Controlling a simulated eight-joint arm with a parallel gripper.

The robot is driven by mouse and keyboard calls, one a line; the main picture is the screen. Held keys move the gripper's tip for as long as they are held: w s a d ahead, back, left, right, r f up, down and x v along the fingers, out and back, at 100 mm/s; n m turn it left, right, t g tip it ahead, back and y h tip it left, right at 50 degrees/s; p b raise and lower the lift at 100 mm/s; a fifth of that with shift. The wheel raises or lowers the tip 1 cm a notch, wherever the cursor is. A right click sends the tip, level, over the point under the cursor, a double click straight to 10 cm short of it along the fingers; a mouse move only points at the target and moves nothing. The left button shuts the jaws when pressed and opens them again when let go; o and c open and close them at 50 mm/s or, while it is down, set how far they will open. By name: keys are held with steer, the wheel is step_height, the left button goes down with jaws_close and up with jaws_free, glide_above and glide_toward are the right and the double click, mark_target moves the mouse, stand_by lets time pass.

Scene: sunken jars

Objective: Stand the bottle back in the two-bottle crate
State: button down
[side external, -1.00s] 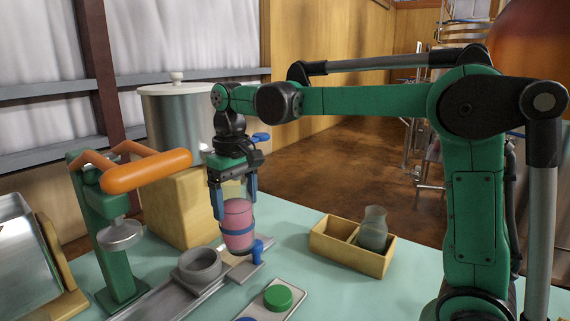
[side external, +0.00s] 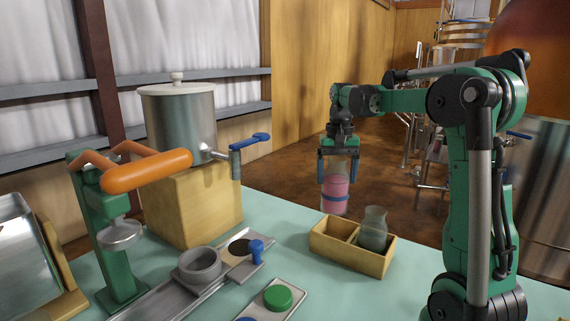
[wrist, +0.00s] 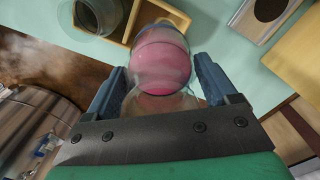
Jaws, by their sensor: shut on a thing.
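The bottle (side external: 335,190) is clear with pink contents and a blue band, and it hangs upright in my gripper (side external: 338,160). In the wrist view the bottle (wrist: 163,58) sits between the two blue fingers of my gripper (wrist: 158,88). The two-bottle crate (side external: 353,256) is a wooden box on the table. Its right compartment holds a clear, empty-looking bottle (side external: 373,232); its left compartment looks empty. The held bottle is above the crate's left part in the side view, apart from it. In the wrist view the held bottle hides part of the crate (wrist: 120,36).
A grey ring-shaped holder (side external: 200,266) on a metal rail stands left of the crate. A steel tank (side external: 180,122) with a blue-handled tap (side external: 250,142) stands on a wooden block. A green press with an orange handle (side external: 146,170) is farther left. A green button (side external: 278,298) lies near the front.

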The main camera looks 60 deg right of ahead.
mark_target(337, 212)
steer(key=shift+s+d+f+m, duration=0.1)
steer(key=shift+s+d+m, duration=0.25)
steer(key=shift+d, duration=0.1)
steer(key=shift+f, duration=4.35)
steer(key=shift+f, duration=0.45)
jaws_free()
steer(key=shift+r, duration=5.8)
steer(key=a+f+n+t, duration=0.2)
steer(key=a+n, duration=0.3)
steer(key=a, duration=0.7)
steer(key=a+f+n+t, duration=0.3)
steer(key=a+n+t, duration=0.2)
steer(key=a, duration=0.7)
steer(key=shift+s+a+f+n, duration=0.15)
steer(key=shift+a+f+n, duration=0.1)
steer(key=shift+n, duration=0.5)
